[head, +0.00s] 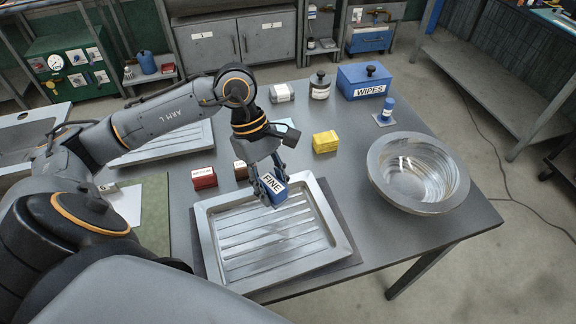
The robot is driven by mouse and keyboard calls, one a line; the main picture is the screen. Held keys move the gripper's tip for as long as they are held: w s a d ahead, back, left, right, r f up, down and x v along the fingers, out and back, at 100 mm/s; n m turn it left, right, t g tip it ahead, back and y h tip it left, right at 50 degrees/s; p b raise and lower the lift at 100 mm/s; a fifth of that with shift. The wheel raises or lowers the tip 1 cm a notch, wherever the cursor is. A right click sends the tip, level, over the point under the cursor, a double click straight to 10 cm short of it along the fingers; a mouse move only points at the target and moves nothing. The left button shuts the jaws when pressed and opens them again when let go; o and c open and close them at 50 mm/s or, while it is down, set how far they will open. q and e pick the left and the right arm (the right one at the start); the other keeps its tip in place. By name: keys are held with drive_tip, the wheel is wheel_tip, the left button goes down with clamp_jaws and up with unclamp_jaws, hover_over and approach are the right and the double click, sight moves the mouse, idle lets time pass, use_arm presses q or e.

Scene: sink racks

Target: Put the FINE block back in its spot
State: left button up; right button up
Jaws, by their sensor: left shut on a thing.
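The blue FINE block (273,194), with a white label on it, is tilted between the fingers of my left gripper (267,186). The gripper is shut on it. It is over the back part of the ribbed metal tray (340,239); I cannot tell whether the block touches the tray. A red block (204,178), a brown block (240,171) and a yellow block (325,141) sit on the table behind the tray. A light blue patch (291,123) shows partly behind my left arm. My right gripper is not in view.
A large metal bowl (380,189) stands at the table's right. A second ribbed tray (150,151) lies at the left.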

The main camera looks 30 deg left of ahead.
use_arm(q)
drive_tip(key=a+r+n+t+y+b, duration=0.1)
drive_tip(key=a+n+t+b, duration=0.15)
drive_tip(key=a+n, duration=0.55)
drive_tip(key=n+t+p, duration=0.2)
drive_tip(key=n+p, duration=0.3)
hover_over(290, 164)
drive_tip(key=s, duration=0.2)
drive_tip(key=f, duration=0.7)
drive_tip(key=shift+w+a+f, duration=0.1)
drive_tip(key=shift+w+a, duration=0.05)
drive_tip(key=shift+a, duration=0.2)
drive_tip(key=shift+w+f, duration=0.15)
drive_tip(key=shift+f, duration=0.05)
drive_tip(key=f+p, duration=0.2)
drive_tip(key=f, duration=0.1)
drive_tip(key=shift+w, duration=0.2)
drive_tip(key=shift+f, duration=0.3)
drive_tip(key=shift+a, duration=0.1)
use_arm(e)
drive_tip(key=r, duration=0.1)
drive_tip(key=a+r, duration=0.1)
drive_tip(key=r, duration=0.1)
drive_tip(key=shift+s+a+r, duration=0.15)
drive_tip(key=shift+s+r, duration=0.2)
